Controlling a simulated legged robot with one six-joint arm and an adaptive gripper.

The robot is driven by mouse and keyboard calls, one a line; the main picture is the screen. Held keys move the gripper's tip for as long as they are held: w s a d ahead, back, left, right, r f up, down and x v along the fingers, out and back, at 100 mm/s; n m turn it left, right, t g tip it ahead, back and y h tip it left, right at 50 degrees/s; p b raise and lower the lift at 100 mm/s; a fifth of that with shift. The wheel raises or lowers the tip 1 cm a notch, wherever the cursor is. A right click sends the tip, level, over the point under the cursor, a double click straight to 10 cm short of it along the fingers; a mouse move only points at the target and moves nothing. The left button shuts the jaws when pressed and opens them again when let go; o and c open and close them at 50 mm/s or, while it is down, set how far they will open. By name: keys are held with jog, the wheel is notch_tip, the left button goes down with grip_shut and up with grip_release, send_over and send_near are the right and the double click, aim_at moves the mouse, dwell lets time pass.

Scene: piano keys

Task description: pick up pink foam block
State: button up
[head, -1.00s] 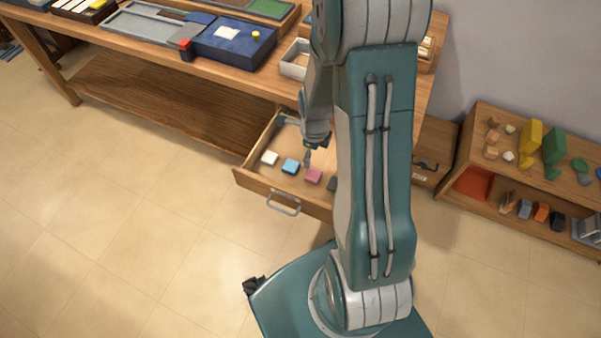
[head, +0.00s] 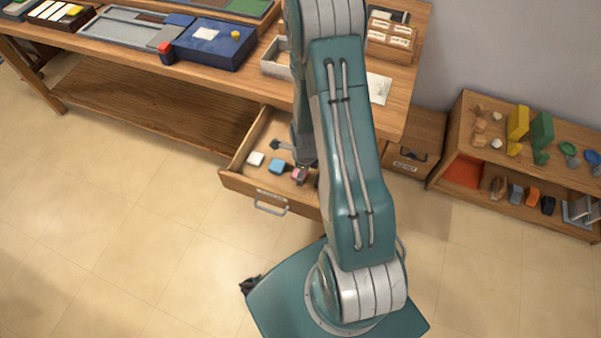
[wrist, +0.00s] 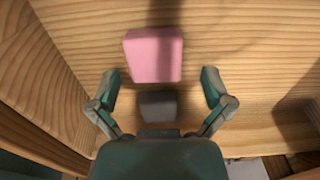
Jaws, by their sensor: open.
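The pink foam block (wrist: 153,55) lies on the wooden drawer floor in the wrist view, just beyond my fingertips. My gripper (wrist: 159,78) is open and empty, its two fingers apart on either side. A dark grey block (wrist: 158,106) lies nearer the palm, between the fingers. In the head view the pink block (head: 298,173) is partly hidden by my gripper, which is low over the open drawer.
The open drawer (head: 236,182) has raised walls around the blocks. The workbench (head: 150,71) stands above and behind; a low shelf (head: 448,150) is at right.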

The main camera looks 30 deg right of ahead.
jog(key=shift+d+f, duration=0.1)
jog(key=shift+f, duration=0.05)
jog(key=shift+a, duration=0.5)
jog(key=c, duration=0.6)
jog(key=shift+d, duration=0.25)
jog(key=shift+c, duration=0.7)
